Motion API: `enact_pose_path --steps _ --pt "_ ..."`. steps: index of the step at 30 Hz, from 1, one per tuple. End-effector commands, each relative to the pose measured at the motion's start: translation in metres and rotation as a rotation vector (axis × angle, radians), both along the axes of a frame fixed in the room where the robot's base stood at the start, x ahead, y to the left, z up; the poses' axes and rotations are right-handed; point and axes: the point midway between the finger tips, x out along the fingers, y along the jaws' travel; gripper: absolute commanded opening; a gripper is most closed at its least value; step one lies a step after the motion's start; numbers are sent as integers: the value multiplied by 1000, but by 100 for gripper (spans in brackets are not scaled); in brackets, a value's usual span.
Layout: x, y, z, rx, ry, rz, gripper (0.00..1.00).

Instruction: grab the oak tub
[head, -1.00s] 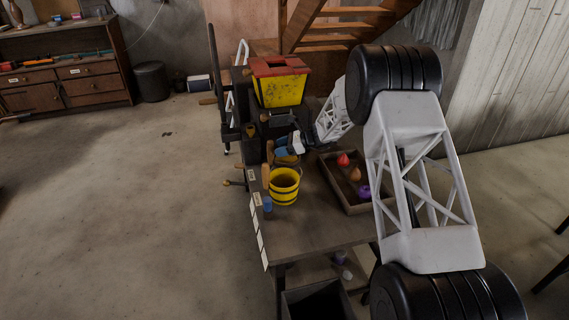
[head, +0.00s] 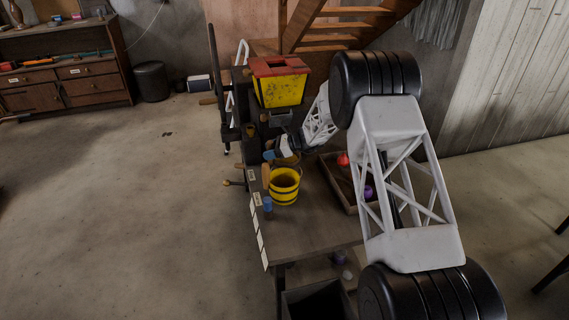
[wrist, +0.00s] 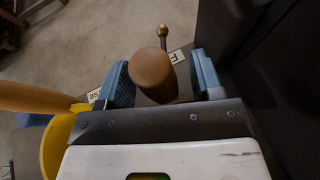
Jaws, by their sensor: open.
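A brownish tub, which seems to be the oak tub (head: 288,160), stands on the bench behind the yellow banded tub (head: 284,188), largely hidden by my gripper (head: 275,156). In the wrist view my gripper (wrist: 162,78) is open, its two blue fingers on either side of a rounded brown wooden piece (wrist: 153,70). This looks like an upright handle seen nearly end-on, with small gaps to the fingers. I cannot see what it joins. The yellow tub also shows at the left of the wrist view (wrist: 54,150), beside another wooden handle (wrist: 40,98).
A yellow bin with a red top (head: 281,88) stands at the back of the bench. A wooden tray (head: 333,182) with coloured pieces lies right of the tubs, partly behind my arm. A blue cylinder (head: 267,205) stands near the bench's left edge. The front bench top is clear.

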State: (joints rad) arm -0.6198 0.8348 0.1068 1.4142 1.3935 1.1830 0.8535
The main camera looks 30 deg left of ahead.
Motion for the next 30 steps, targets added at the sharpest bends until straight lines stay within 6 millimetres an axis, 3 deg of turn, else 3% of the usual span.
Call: enact_pose_path --steps 11,23,30 --pt "0 0 0 0 0 0 60" --pt "0 0 0 0 0 1 2" --pt "0 0 1 0 -1 0 0"
